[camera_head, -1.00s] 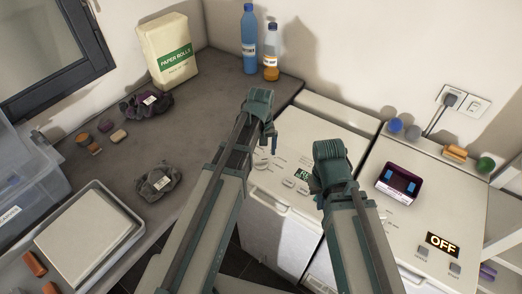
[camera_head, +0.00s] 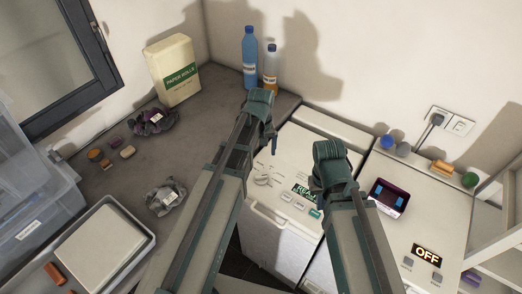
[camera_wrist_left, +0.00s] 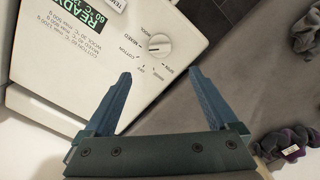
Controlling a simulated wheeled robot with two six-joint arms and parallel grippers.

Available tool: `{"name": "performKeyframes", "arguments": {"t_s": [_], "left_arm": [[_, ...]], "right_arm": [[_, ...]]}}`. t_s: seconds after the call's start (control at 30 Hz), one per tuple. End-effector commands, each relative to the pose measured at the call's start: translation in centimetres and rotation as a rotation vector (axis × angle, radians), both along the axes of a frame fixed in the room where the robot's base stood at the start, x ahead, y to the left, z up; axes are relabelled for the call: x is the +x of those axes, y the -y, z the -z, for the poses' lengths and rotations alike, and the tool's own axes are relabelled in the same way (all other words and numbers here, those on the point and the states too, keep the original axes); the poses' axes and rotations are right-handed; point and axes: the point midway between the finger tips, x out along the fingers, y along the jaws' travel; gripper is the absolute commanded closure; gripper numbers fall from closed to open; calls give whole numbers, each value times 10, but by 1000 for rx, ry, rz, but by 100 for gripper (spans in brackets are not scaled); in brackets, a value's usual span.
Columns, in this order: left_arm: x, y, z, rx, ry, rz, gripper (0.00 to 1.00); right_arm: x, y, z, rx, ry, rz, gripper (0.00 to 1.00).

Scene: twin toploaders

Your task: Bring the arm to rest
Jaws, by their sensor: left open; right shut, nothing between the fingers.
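My left arm reaches up the middle of the head view, its folded wrist before the counter's right edge. My left gripper (camera_head: 274,143) hangs there, mostly hidden, over the left toploader (camera_head: 270,222). In the left wrist view my left gripper (camera_wrist_left: 162,76) is open, its two blue fingers apart with nothing between them. Beyond them show the READY panel and dial (camera_wrist_left: 159,44) of the toploader. My right arm is folded in front of the right toploader (camera_head: 385,240). My right gripper (camera_head: 315,186) is mostly hidden behind its wrist, shut and empty.
The counter holds dark cloth bundles (camera_head: 166,198), a paper rolls bag (camera_head: 172,70), two bottles (camera_head: 249,58), a pale tray (camera_head: 98,248) and a clear bin (camera_head: 32,190). A dark box (camera_head: 389,196) and small balls lie on the right toploader, whose display reads OFF.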

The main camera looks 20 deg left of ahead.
Motion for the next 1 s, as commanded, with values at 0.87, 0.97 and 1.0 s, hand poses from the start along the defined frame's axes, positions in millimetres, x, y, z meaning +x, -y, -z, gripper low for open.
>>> {"name": "performKeyframes", "arguments": {"t_s": [0.87, 0.97, 1.0], "left_arm": [[-152, 103, 62, 94, -64, 768, 7], [-152, 103, 61, 94, -65, 773, 7], [-151, 103, 61, 94, -65, 772, 7]], "right_arm": [[0, 0, 64, -1, 0, -4, 100], [0, 0, 62, -1, 0, -4, 100], [0, 0, 62, -1, 0, -4, 100]]}}
